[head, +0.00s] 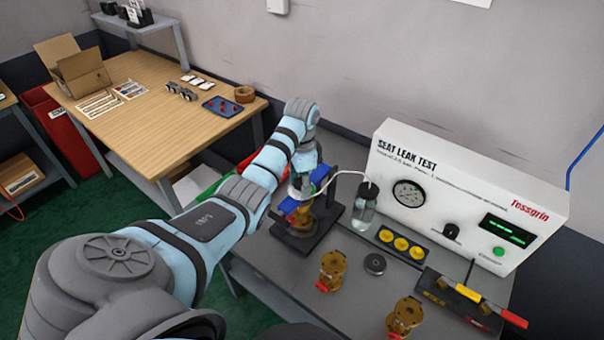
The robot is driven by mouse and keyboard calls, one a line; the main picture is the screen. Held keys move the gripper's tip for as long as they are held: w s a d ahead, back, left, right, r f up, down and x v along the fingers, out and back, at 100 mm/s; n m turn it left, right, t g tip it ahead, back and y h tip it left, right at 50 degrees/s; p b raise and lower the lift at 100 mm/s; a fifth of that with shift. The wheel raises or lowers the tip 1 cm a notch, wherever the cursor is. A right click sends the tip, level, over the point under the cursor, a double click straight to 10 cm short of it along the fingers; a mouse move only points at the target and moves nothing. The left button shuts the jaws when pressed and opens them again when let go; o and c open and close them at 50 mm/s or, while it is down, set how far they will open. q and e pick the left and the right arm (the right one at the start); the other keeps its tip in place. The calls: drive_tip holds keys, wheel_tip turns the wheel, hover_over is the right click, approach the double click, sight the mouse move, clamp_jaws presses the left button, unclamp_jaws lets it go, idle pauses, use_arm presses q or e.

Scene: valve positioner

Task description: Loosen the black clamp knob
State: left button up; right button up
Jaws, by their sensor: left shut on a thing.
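My left arm reaches from the lower left to the clamp fixture (298,244) on the grey bench. My left gripper (304,192) is at the top of the fixture, over a brass valve (300,217) held upright there. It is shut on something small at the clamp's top. The black clamp knob is hidden by the gripper and wrist; its place fits the grip. Blue parts show on both sides of the gripper. My right gripper is out of view.
Brass valves (333,270), a grey disc (375,264), a yellow-cup tray (400,243) and a tool holder (455,300) fill the front right.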

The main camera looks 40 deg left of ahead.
use_arm(q)
drive_tip(key=shift+s+f, duration=0.1)
drive_tip(key=shift+f, duration=0.1)
clamp_jaws()
drive_tip(key=shift+d+n, duration=0.1)
drive_tip(key=shift+n, duration=0.8)
drive_tip(key=n, duration=0.6)
drive_tip(key=shift+s, duration=0.1)
drive_tip(key=n, duration=0.6)
drive_tip(key=shift+f, duration=0.1)
drive_tip(key=o, duration=1.1)
unclamp_jaws()
drive_tip(key=shift+w, duration=0.2)
